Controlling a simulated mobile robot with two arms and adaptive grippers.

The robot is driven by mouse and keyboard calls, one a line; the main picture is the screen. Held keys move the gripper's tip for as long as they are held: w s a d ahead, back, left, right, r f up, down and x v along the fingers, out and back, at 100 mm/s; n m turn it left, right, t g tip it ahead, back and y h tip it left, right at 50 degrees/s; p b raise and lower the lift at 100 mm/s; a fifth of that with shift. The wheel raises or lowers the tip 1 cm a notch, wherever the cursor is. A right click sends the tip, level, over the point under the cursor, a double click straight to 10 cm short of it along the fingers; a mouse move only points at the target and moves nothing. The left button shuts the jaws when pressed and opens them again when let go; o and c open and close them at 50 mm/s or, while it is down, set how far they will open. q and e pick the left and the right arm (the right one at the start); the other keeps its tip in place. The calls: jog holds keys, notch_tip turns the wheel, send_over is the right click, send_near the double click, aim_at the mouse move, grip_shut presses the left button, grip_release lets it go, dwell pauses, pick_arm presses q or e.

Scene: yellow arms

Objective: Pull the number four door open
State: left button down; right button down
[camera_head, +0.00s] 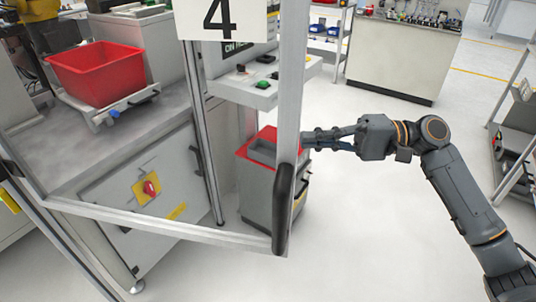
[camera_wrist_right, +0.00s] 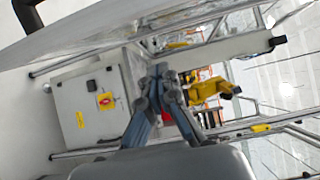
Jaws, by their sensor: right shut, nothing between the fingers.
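The number four door is a metal-framed clear panel (camera_head: 292,85) with a white sign (camera_head: 221,18) marked "4" at its top. It stands swung out from the cell, and the cell shows through it. A black upright handle (camera_head: 283,195) is on its free edge at the right. My right gripper (camera_head: 312,138) is shut and empty, at the right of that edge post, above the handle in the picture. I cannot tell whether its tips touch the post. The gripper also shows in the right wrist view (camera_wrist_right: 162,78). My left gripper is not in view.
Behind the door are a red bin (camera_head: 95,72), a cabinet with a red switch (camera_head: 150,187), a button panel (camera_head: 262,84) and a grey container with a red rim (camera_head: 242,151). A workbench (camera_head: 402,55) stands at the back. Shelving is at the right. The front floor is clear.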

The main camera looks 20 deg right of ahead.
aim_at(256, 155)
jog(key=s+p+x, duration=0.1)
jog(key=x, duration=0.2)
jog(key=p+x, duration=0.2)
jog(key=x, duration=0.2)
jog(key=s+p+x, duration=0.1)
jog(key=p+x, duration=0.1)
jog(key=x, duration=0.1)
jog(key=shift+s+a, duration=0.2)
jog(key=shift+a, duration=0.5)
jog(key=shift+s+a, duration=0.2)
jog(key=shift+s, duration=0.35)
jog(key=shift+f, duration=0.1)
jog(key=shift+w, duration=0.1)
